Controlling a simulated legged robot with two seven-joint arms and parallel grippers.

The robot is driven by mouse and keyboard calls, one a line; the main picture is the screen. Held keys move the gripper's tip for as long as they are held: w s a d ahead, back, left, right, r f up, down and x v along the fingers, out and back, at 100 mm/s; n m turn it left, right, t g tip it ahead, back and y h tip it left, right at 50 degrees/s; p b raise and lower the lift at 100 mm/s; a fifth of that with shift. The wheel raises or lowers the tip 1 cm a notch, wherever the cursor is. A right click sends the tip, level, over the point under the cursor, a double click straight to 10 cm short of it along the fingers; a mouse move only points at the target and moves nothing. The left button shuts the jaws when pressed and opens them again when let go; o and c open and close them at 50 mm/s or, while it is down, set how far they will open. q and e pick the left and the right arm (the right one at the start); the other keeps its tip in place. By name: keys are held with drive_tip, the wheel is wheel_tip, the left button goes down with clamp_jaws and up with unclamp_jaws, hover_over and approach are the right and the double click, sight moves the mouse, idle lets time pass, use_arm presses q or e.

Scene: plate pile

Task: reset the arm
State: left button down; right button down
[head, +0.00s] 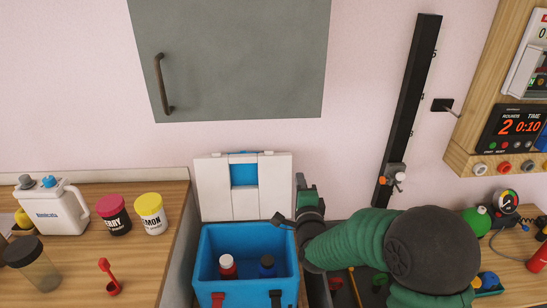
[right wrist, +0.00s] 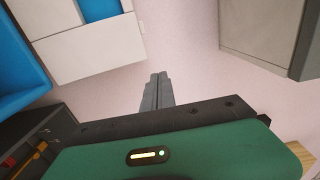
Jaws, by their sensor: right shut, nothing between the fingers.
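My right arm comes in from the lower right in the head view, with a thick green sleeve. My right gripper (head: 300,181) is raised beside the right edge of the cooler's open lid, pointing up toward the wall. Its dark fingers (right wrist: 157,91) are together in the right wrist view, with nothing between them. The blue cooler (head: 208,262) stands open just left of the gripper, its white lid (head: 212,190) upright behind it. A red bottle with a white cap (head: 227,266) and a dark blue bottle (head: 267,266) stand inside. My left gripper is not in view.
A counter at left holds a white jug (head: 58,210), a red-lidded tub (head: 113,214), a yellow-lidded tub (head: 150,213), a shaker (head: 33,264) and a red scoop (head: 110,278). A grey cabinet (head: 230,60) hangs above. A black rail (head: 408,110) and a timer (head: 517,127) are at right.

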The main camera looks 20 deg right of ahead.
drive_tip(key=s+a+f+n+g+y+p, duration=0.2)
drive_tip(key=s+a+f+n+g+y, duration=0.4)
drive_tip(key=s+a+f+n, duration=0.6)
drive_tip(key=s+f+n+g+p, duration=0.1)
drive_tip(key=s+f+n+g, duration=0.2)
drive_tip(key=s+n+g, duration=0.5)
drive_tip(key=s+n, duration=0.1)
drive_tip(key=s, duration=0.5)
drive_tip(key=shift+a+f+n, duration=0.4)
drive_tip(key=shift+a, duration=0.1)
